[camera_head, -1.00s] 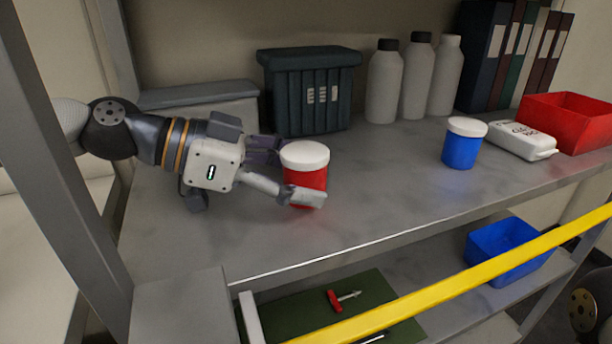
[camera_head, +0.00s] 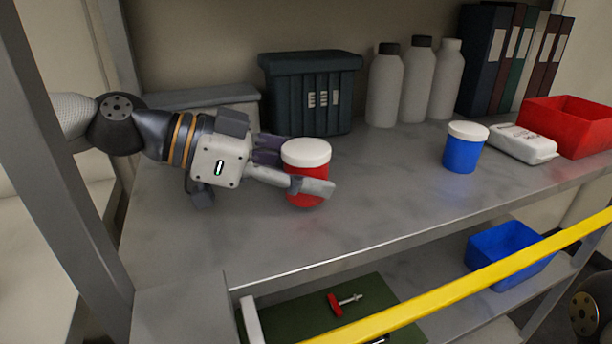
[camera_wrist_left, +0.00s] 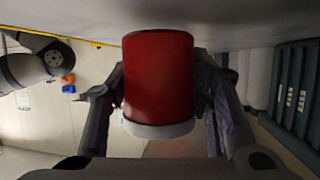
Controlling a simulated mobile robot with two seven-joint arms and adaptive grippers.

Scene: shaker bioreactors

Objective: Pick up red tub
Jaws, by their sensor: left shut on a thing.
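The red tub (camera_head: 303,186) with a white lid is upright at the left part of the shelf top. My left gripper (camera_head: 296,177) comes in from the left and is shut on the tub, one finger in front of it and one behind. In the left wrist view the red tub (camera_wrist_left: 158,78) fills the middle, between the two fingers of the left gripper (camera_wrist_left: 160,98). I cannot tell whether the tub's base touches the shelf. My right gripper is not in view.
A blue tub (camera_head: 462,148) with a white lid stands to the right, near a white packet (camera_head: 524,144) and a red bin (camera_head: 568,126). A dark crate (camera_head: 310,95) and white bottles (camera_head: 417,82) stand behind. A yellow bar (camera_head: 470,279) crosses the front.

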